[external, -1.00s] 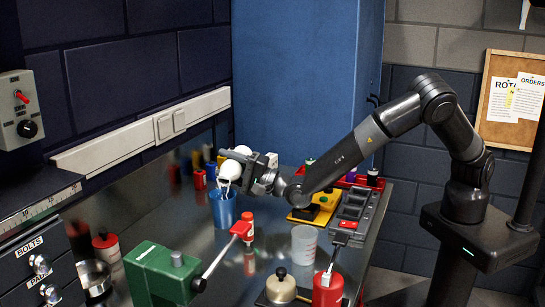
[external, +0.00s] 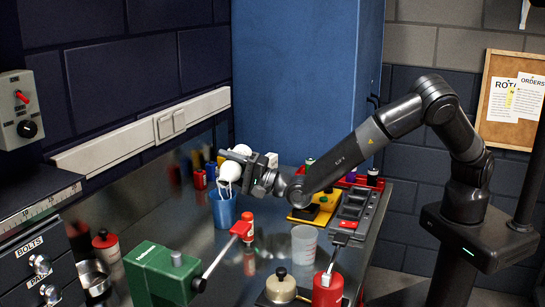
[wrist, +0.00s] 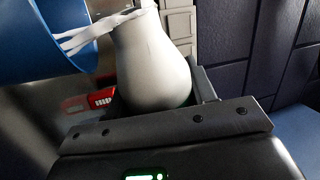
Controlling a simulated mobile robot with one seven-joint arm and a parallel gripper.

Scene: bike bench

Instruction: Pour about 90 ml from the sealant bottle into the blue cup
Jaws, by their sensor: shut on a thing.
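My gripper (external: 259,169) is shut on the white sealant bottle (external: 231,171) above the bench. The bottle is tilted neck-down over the blue cup (external: 224,208), and pale strands of liquid run from its mouth toward the cup. In the wrist view the bottle's rounded body (wrist: 155,70) sits between the jaws, and white streams leave its neck to the left, over the blue cup (wrist: 30,40). The level inside the cup is hidden.
A clear measuring cup (external: 304,245) and a green vise (external: 160,275) stand nearer the front. A grey organiser tray (external: 352,215) lies to the right. The back wall rises behind the cup.

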